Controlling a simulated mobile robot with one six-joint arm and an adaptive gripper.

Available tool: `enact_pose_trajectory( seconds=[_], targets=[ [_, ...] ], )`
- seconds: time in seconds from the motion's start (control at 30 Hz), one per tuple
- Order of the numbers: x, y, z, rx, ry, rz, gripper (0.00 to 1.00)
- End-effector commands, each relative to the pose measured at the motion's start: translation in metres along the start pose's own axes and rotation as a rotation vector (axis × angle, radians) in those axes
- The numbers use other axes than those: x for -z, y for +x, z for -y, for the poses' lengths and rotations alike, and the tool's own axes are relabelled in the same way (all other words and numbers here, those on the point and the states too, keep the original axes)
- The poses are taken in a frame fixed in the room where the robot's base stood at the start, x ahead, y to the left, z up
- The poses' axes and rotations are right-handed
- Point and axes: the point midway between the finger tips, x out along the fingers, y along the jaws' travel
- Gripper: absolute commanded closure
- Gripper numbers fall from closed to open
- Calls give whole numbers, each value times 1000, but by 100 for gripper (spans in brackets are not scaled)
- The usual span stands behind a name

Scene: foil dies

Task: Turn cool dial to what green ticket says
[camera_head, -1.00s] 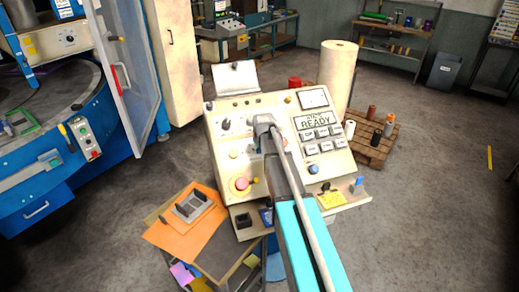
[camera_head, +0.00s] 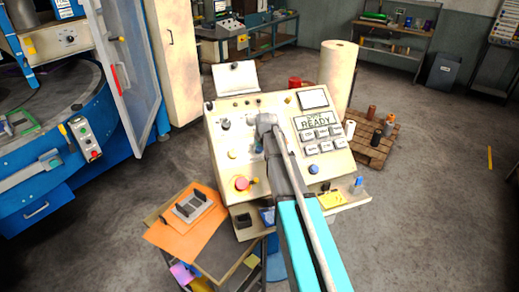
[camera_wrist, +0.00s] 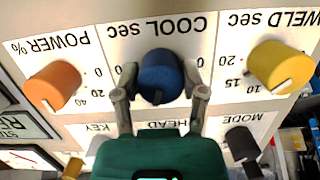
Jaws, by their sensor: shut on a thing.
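The cool dial is a blue knob (camera_wrist: 160,75) beside the upside-down label COOL sec in the wrist view. Its pale pointer mark faces the bottom of that picture; most scale figures around it are hidden. My gripper (camera_wrist: 161,93) is shut on this knob, one finger at each side. In the head view my gripper (camera_head: 259,140) is at the sloped cream control panel (camera_head: 215,150), whose display reads READY. I can make out no green ticket in either view.
In the wrist view an orange POWER knob (camera_wrist: 52,85) and a yellow WELD knob (camera_wrist: 282,67) flank the dial. A black MODE knob (camera_wrist: 242,143) is close by. A red button (camera_head: 241,183) sits low on the panel. A yellow note (camera_head: 331,200) lies on the ledge.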

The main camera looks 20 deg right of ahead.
Motion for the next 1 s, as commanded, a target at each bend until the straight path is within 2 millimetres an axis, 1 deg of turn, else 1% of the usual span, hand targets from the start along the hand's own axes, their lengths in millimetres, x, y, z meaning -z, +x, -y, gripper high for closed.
enact_pose_trajectory(
  seconds=[1.0],
  targets=[
    [-1, 0, 3, 192, 940, 4, 93]
  ],
)
